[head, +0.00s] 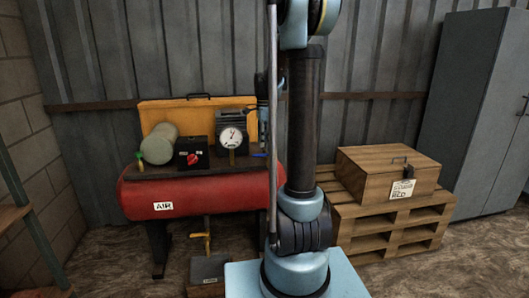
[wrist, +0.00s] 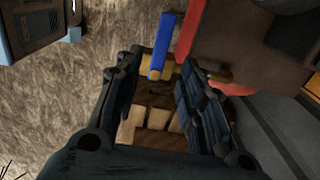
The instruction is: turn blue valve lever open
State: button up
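The blue valve lever (wrist: 162,45) shows in the wrist view as a straight blue bar, joined at its lower end to a brass-coloured valve body (wrist: 155,68). My gripper (wrist: 160,72) is open, with one dark finger on each side. The lever lies ahead of the fingertips, roughly in line with the gap between them, and no finger is seen closed on it. Depth between fingers and lever is hard to judge. In the head view a small blue piece (head: 258,155), probably the lever, shows at the tank's top right; my arm hides much of that area.
A red air tank (head: 155,195) carries a gauge (head: 232,137), a black box with a red knob (head: 191,152) and a pale cylinder (head: 159,145). A wooden crate (head: 380,175) sits on a pallet (head: 390,215) at right. A grey cabinet (head: 480,110) stands beyond.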

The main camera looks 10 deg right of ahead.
aim_at(264, 154)
jog(key=shift+f, duration=2.65)
grip_shut()
jog(key=shift+d, duration=0.15)
